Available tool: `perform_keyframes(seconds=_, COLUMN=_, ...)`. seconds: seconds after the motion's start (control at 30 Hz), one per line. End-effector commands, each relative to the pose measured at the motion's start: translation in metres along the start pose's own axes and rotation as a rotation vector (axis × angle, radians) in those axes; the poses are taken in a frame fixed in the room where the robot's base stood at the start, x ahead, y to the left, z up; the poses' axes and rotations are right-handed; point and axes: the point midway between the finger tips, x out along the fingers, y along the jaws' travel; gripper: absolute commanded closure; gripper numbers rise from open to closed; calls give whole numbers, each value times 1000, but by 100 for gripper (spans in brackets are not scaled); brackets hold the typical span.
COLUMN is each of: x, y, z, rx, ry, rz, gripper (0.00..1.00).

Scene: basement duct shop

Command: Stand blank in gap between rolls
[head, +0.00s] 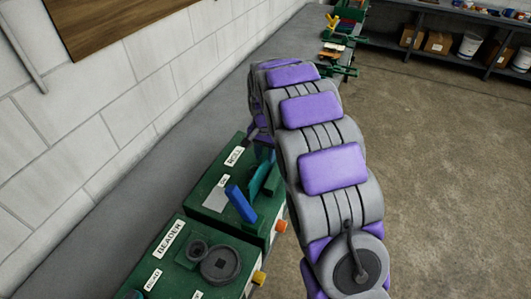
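A green machine labelled ROLL (217,197) stands on the bench. On its right part a blue flat piece (240,204) leans at a tilt, and a teal upright piece (262,176) stands just behind it. I cannot tell for sure which of these is the blank and which belong to the rolls, and the gap is not clearly visible. My arm reaches up and bends down behind the machine. My gripper (264,152) is mostly hidden by my arm, close to the teal piece; its fingers are too small and dark to read.
A green BEADER machine (180,262) with dark round wheels stands nearer. The grey bench (150,187) runs along the block wall. More green equipment (345,35) is at the far end. A shelf (435,62) with boxes and buckets stands at the back right. The floor at right is clear.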

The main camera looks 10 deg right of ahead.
Motion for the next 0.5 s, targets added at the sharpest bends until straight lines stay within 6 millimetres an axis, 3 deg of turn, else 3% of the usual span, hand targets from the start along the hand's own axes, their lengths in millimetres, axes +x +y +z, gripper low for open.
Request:
perform_keyframes(seconds=0.27, x=-12, y=0, z=-1, rx=0, ry=1, rz=-1, gripper=64)
perform_keyframes(seconds=0.5, x=-59, y=0, z=-1, rx=0, ry=4, rz=-3, gripper=64)
